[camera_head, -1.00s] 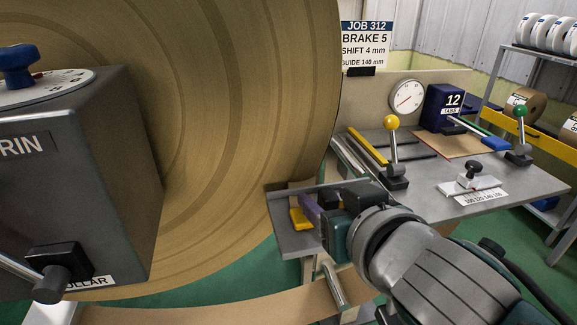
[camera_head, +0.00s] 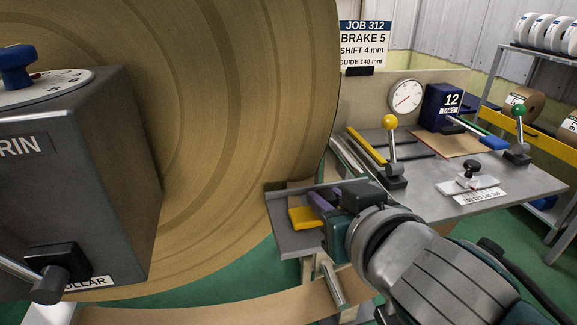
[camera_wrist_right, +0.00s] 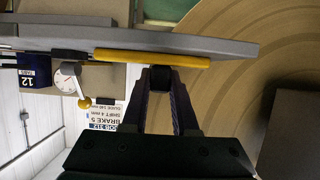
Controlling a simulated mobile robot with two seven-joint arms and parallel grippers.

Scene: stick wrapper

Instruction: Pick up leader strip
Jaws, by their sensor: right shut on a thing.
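A tan paper strip (camera_head: 230,306) runs along the bottom of the head view, below the big brown roll (camera_head: 240,120); I cannot tell whether it is the leader strip. My right gripper (camera_head: 318,201) is over the near left end of the steel table, beside a yellow bar (camera_head: 304,217). In the right wrist view, its fingertips (camera_wrist_right: 160,80) meet at a small dark block (camera_wrist_right: 160,77), right by the yellow bar (camera_wrist_right: 150,58). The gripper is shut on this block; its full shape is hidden. My left gripper is out of view.
A grey control box (camera_head: 80,170) stands at the left. The steel table (camera_head: 430,205) carries a yellow-knobbed lever (camera_head: 390,123), a green-knobbed lever (camera_head: 523,132), a dial (camera_head: 406,97) and a blue tabs box (camera_head: 440,106). A shelf with rolls stands at the right.

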